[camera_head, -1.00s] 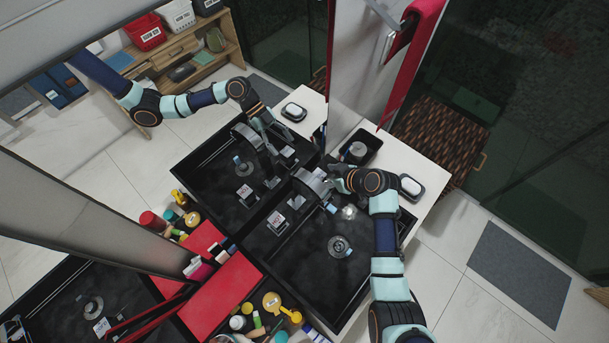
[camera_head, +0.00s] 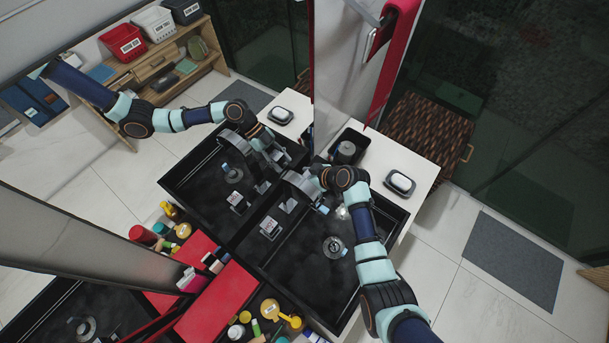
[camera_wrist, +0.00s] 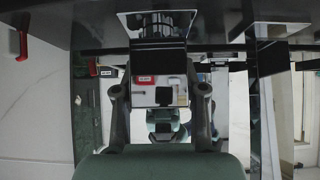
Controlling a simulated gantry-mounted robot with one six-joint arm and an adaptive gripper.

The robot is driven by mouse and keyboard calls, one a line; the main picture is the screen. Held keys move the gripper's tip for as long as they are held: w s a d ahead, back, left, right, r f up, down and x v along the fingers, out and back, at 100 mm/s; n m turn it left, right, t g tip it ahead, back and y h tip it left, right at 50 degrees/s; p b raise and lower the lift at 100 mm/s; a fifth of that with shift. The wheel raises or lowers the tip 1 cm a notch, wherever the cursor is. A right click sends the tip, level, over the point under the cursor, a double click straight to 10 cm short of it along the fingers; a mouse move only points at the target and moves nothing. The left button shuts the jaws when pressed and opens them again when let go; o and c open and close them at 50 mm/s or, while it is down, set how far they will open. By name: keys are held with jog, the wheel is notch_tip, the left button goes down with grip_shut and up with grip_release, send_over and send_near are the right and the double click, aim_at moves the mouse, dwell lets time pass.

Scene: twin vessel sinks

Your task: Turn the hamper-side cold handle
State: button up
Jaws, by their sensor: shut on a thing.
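The black hamper-side sink (camera_head: 300,285) fills the middle of the head view, with a round drain (camera_head: 334,247) in its floor. A grey curved spout (camera_head: 296,184) stands at its back edge. My gripper (camera_head: 318,183) is at the back of this sink, right beside the spout. A small blue-marked piece (camera_head: 323,209) shows just below it. A label with red lettering (camera_head: 270,227) is on the left side. In the wrist view my gripper (camera_wrist: 160,92) has its fingers either side of a dark block (camera_wrist: 158,55). The cold handle itself is mostly hidden by my wrist.
The woven hamper (camera_head: 426,133) stands beyond the white counter (camera_head: 400,165), which carries a soap dish (camera_head: 400,183) and a black tray (camera_head: 348,150). A red towel (camera_head: 385,60) hangs above. Bottles and jars (camera_head: 265,318) crowd the lower left. A mirror reflects my arm at upper left.

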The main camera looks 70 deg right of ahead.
jog(key=shift+f+n+b, duration=0.1)
jog(key=shift+n+b, duration=0.2)
jog(key=shift+b, duration=0.25)
jog(key=shift+c, duration=0.2)
jog(key=shift+y+b, duration=0.35)
jog(key=shift+y, duration=0.05)
jog(key=n+y+b, duration=0.1)
jog(key=n+b, duration=0.1)
jog(key=b, duration=0.1)
jog(key=shift+a+f+y, duration=0.1)
jog(key=shift+a+y, duration=0.05)
jog(key=shift+y, duration=0.15)
jog(key=n+b, duration=0.1)
jog(key=n+y+b, duration=0.1)
jog(key=shift+a+n+y, duration=0.2)
jog(key=shift+n+y, duration=0.1)
jog(key=shift+a+r+n+y+b, duration=0.2)
jog(key=shift+n+y+b, duration=0.6)
jog(key=shift+b, duration=0.45)
jog(key=o, duration=1.2)
jog(key=shift+c, duration=0.2)
